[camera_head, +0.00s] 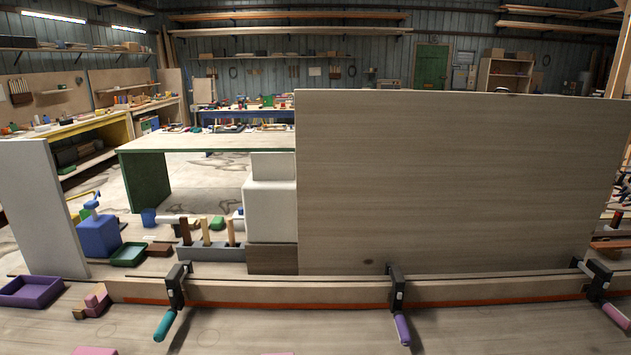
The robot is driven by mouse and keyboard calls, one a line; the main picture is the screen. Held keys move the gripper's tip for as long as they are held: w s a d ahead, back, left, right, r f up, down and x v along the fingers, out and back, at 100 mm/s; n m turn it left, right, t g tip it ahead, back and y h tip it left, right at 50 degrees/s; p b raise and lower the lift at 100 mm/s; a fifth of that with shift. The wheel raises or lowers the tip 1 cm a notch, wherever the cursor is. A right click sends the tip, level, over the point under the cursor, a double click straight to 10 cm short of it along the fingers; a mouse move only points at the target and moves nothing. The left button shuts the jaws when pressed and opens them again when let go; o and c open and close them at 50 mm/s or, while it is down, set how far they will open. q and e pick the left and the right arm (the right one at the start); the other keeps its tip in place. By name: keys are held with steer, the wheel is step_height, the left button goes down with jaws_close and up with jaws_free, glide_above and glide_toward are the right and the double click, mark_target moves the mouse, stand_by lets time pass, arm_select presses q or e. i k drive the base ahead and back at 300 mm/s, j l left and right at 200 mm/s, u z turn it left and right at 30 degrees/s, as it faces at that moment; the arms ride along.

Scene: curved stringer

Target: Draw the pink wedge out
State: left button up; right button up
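A small dusky-pink block (95,300), in two stepped parts, sits at the left end of the long wooden strip (240,291), close to the purple tray. A flat pink piece (95,351) is cut off by the bottom edge at the left. A sliver of another pink thing (278,353) shows at the bottom edge. I cannot tell from its shape which of these is the wedge. Neither of my grippers is in view.
Three clamps with teal (164,325), purple (402,329) and pink (616,316) handles grip the strip. A tall wooden panel (450,180) stands behind it. A purple tray (30,291), green tray (129,254) and blue container (98,236) are left. The front bench is mostly clear.

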mark_target(96, 305)
steer(key=u, duration=1.35)
